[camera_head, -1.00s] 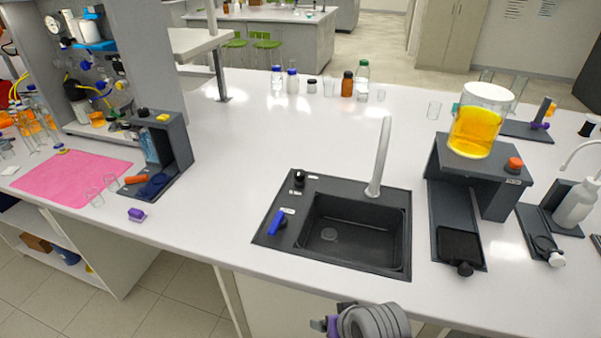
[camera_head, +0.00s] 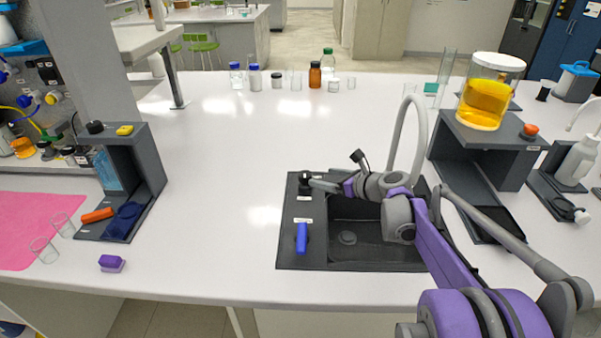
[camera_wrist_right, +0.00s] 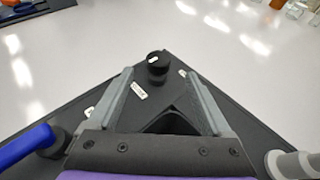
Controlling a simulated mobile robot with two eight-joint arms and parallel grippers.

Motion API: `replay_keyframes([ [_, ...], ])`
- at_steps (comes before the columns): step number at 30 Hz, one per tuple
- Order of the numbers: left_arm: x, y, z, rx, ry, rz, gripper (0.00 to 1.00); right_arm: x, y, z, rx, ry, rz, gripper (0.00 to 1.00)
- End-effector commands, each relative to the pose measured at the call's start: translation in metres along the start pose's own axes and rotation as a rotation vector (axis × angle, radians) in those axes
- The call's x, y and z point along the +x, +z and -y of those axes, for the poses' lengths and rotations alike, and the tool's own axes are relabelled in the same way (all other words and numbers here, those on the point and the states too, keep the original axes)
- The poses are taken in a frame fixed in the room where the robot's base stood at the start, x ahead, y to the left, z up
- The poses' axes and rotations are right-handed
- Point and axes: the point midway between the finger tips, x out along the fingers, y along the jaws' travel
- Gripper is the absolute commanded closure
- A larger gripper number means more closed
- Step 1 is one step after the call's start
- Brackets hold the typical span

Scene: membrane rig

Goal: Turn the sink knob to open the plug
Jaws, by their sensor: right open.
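A dark sink (camera_head: 348,238) is set in the bench, with a black round knob (camera_head: 304,177) on its rim at the far left corner. A blue lever (camera_head: 302,238) sits nearer on the same rim; it also shows in the right wrist view (camera_wrist_right: 28,146). My right gripper (camera_head: 320,184) reaches over the basin to the knob. In the right wrist view its fingers (camera_wrist_right: 158,74) are spread, with the knob (camera_wrist_right: 157,62) between or just past their tips; contact cannot be told. A drain disc (camera_head: 347,238) shows in the basin. My left gripper is out of view.
The tall curved faucet (camera_head: 423,135) stands close behind my right arm. A dark stand (camera_head: 505,145) holding a jar of yellow liquid (camera_head: 487,102) is at the right. Bottles (camera_head: 315,75) line the back. A purple block (camera_head: 111,263) lies left. Bench between is clear.

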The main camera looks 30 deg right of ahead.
Motion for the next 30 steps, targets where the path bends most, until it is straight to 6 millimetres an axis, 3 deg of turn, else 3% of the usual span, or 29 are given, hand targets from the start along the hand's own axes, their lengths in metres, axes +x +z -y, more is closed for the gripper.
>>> replay_keyframes([
  [6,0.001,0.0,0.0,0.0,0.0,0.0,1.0,0.044,0.0,-0.002,-0.002,0.005,0.0,0.17],
  [13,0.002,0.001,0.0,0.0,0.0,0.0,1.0,0.08,0.0,-0.002,-0.004,0.005,-0.001,0.17],
  [18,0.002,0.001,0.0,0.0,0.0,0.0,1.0,0.091,0.0,-0.002,-0.003,0.003,-0.001,0.17],
  [26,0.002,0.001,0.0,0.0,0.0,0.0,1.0,0.093,0.0,-0.002,-0.004,0.003,-0.001,0.17],
  [27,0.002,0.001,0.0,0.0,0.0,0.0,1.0,0.093,0.0,-0.002,-0.004,0.003,-0.001,0.19],
  [30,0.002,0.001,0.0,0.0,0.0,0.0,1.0,0.093,0.0,-0.002,-0.004,0.003,-0.001,0.37],
])
